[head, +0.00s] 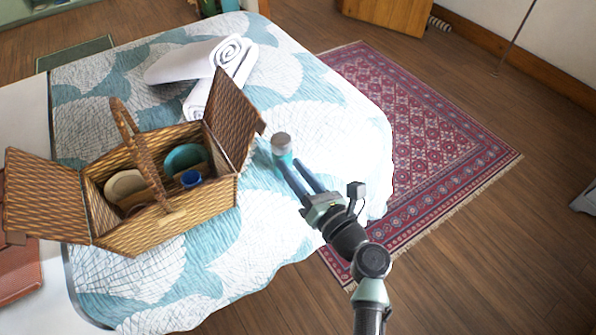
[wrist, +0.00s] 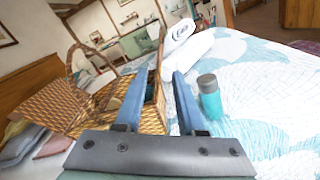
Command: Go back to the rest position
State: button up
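My gripper (head: 289,165) is over the near right part of the bed, to the right of the picnic basket. In the wrist view its two blue fingers (wrist: 158,76) are apart with nothing held between them. A teal bottle with a grey cap (head: 282,146) stands upright on the quilt just beyond the fingertips in the head view. In the wrist view the bottle (wrist: 210,98) is right of the right finger, outside the gap. The fingers partly hide the bottle's lower part in the head view.
An open wicker basket (head: 150,236) holds dishes and a blue cup (head: 191,179); its raised lid (head: 231,120) is close to the bottle. Rolled white towels (head: 200,60) lie at the back of the quilted bed (head: 330,110). A red rug (head: 440,150) and bare floor are right.

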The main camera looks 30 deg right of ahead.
jog(key=shift+s, duration=0.75)
jog(key=w+a+r+n+t+y, duration=0.1)
jog(key=w+a+r+n, duration=0.3)
jog(key=r+n, duration=0.5)
jog(key=w+a+r+n+t+y+p, duration=0.1)
jog(key=a+r+n, duration=0.4)
jog(key=r+n, duration=0.45)
jog(key=w+a+r+n+t+y, duration=0.1)
jog(key=w+a+r+n, duration=0.2)
jog(key=a+r+n, duration=0.55)
jog(key=s+a+r+n+t+h, duration=0.1)
jog(key=s+r+n+t, duration=0.1)
jog(key=s+r+n, duration=0.3)
jog(key=s+a+r+n+t+h, duration=0.1)
jog(key=s+r+n, duration=0.3)
jog(key=r, duration=0.9)
jog(key=s+a+r+n+t+h, duration=0.1)
jog(key=s+r+n, duration=0.4)
jog(key=r, duration=0.5)
jog(key=shift+s+a+n+t+p, duration=0.35)
jog(key=shift+s+a+t, duration=0.45)
jog(key=shift+t, duration=0.4)
